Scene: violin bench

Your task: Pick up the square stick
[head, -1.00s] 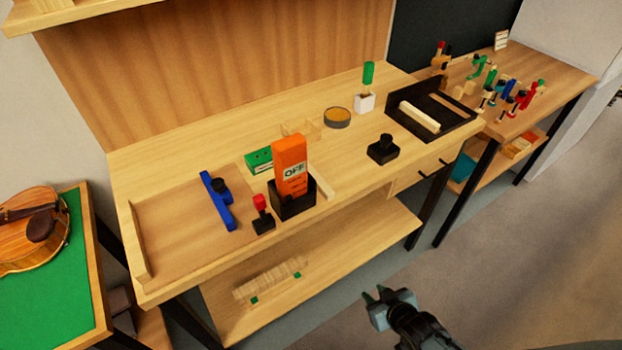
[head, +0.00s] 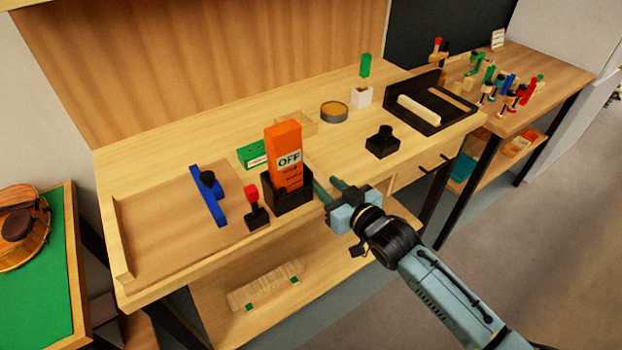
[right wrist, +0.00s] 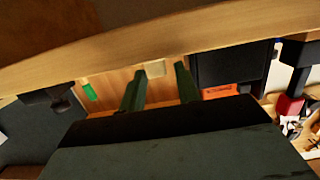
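A pale square-edged stick (head: 418,113) lies in the black tray at the right of the bench. A thinner brown strip (head: 452,97) lies behind it. My right gripper (head: 328,187) is open and empty, at the front edge just right of the black holder. Its two green fingers (right wrist: 159,88) stand apart in the right wrist view. My left gripper is not in view.
The black holder (head: 288,198) with the orange OFF box (head: 284,150) stands close left of my right gripper. A red-topped tool (head: 254,205) and a blue tool (head: 208,195) are farther left. A black knobbed block (head: 382,144) stands to the right. A shelf lies below.

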